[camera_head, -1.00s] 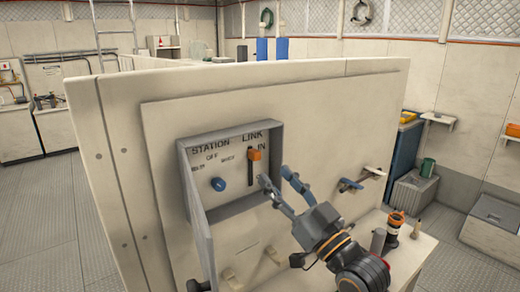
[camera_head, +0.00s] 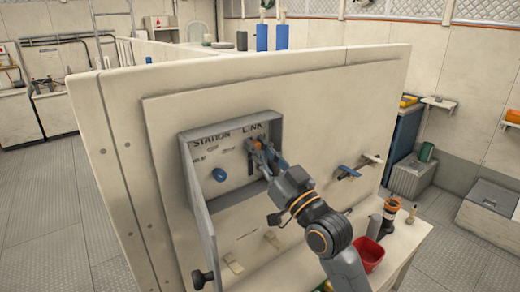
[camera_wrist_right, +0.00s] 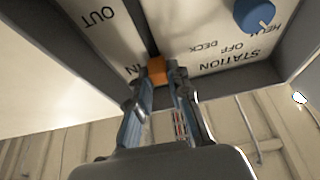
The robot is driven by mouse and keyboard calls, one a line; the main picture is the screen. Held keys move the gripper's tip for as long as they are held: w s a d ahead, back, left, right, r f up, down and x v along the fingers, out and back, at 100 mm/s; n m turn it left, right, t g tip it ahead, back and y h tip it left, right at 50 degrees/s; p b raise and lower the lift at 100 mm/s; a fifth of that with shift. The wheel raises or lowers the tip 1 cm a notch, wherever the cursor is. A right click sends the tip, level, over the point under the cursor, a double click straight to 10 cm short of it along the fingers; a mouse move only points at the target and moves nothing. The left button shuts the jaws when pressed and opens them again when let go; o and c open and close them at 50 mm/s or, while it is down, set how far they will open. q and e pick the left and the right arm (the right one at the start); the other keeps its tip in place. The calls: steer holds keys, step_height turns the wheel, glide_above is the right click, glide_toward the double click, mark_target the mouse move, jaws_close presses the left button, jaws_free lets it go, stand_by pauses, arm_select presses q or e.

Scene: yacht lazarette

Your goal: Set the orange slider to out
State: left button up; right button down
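The orange slider (camera_wrist_right: 157,70) sits at the IN end of its dark slot in the right wrist view, which shows the panel upside down. The OUT label (camera_wrist_right: 98,16) is at the slot's other end. In the head view the slider is mostly hidden by my right gripper (camera_head: 258,150). That gripper's blue-grey fingers (camera_wrist_right: 161,76) are drawn in on both sides of the slider and appear to touch it. The slider is inside an open grey panel box (camera_head: 277,130) on the pale wall. My left gripper is not in view.
A blue knob (camera_head: 219,175) is beside the slot in the same box. The box door (camera_head: 200,225) hangs open at the left. A blue-handled lever (camera_head: 348,171) is on the wall at the right. A red bin (camera_head: 368,254) stands on the bench below.

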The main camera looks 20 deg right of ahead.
mark_target(251, 167)
step_height(251, 167, down, 8)
steer(key=b, duration=0.5)
steer(key=shift+r, duration=0.2)
steer(key=shift+w+a, duration=0.1)
steer(key=c, duration=1.2)
jaws_free()
steer(key=v, duration=1.2)
steer(key=shift+f, duration=0.1)
